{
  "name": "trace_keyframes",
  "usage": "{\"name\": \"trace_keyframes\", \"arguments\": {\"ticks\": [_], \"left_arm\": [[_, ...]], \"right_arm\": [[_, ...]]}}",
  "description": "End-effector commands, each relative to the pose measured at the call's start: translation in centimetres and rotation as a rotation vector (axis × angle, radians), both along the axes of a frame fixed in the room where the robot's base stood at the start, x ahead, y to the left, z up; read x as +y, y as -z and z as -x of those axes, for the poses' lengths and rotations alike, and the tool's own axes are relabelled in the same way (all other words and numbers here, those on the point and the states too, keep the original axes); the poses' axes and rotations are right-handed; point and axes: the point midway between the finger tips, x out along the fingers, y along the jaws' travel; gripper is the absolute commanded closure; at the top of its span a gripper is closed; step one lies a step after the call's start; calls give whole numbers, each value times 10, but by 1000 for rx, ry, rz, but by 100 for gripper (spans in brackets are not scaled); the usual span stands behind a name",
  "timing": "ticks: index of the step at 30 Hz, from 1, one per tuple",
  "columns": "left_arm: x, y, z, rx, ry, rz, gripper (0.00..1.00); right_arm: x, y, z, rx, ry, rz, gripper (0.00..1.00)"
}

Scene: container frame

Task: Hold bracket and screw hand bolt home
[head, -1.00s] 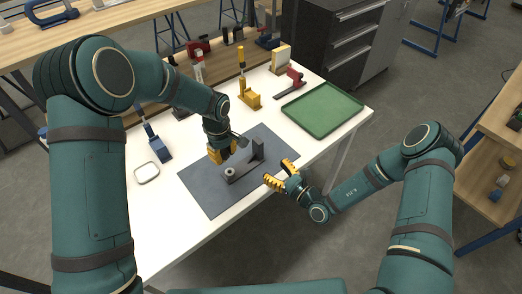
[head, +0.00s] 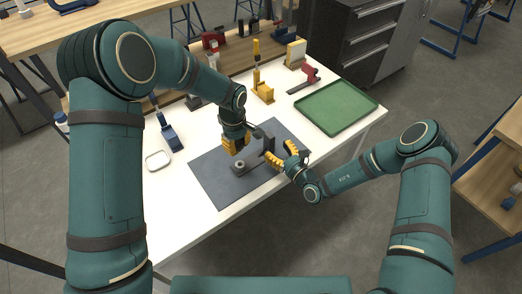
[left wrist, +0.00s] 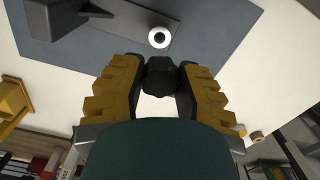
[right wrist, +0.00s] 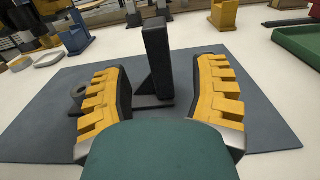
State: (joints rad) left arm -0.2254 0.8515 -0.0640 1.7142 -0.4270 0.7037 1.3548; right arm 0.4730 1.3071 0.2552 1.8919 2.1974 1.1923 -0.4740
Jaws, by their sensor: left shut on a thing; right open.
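The dark L-shaped bracket (head: 254,166) lies on the grey mat (head: 212,184), its upright plate standing toward my right gripper. A round boss with a pale top (left wrist: 159,37) sits at the base's other end. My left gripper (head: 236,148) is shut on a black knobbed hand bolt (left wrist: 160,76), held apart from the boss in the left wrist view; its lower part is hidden. My right gripper (head: 280,153) is open and empty. In the right wrist view the upright (right wrist: 157,60) shows between its spread fingers; I cannot tell whether they reach it.
A green tray (head: 338,107) stands at the table's right end. A yellow stand (head: 262,92), a red clamp-like tool (head: 309,75) and a blue tool (head: 171,138) stand around the mat. A small white dish (head: 157,160) lies to the left. The mat's front is clear.

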Motion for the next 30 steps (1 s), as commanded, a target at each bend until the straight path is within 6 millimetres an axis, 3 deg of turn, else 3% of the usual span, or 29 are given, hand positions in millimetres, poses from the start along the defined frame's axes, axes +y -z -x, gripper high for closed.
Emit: {"name": "trace_keyframes", "arguments": {"ticks": [10,24,29,30], "left_arm": [[0,0,0,0,0,0,100],[0,0,0,0,0,0,100],[0,0,0,0,0,0,100],[0,0,0,0,0,0,100]], "right_arm": [[28,1,-38,1,0,1,40],[32,0,-44,1,0,0,42],[32,0,-44,1,0,0,98],[32,0,-44,1,0,0,100]]}}
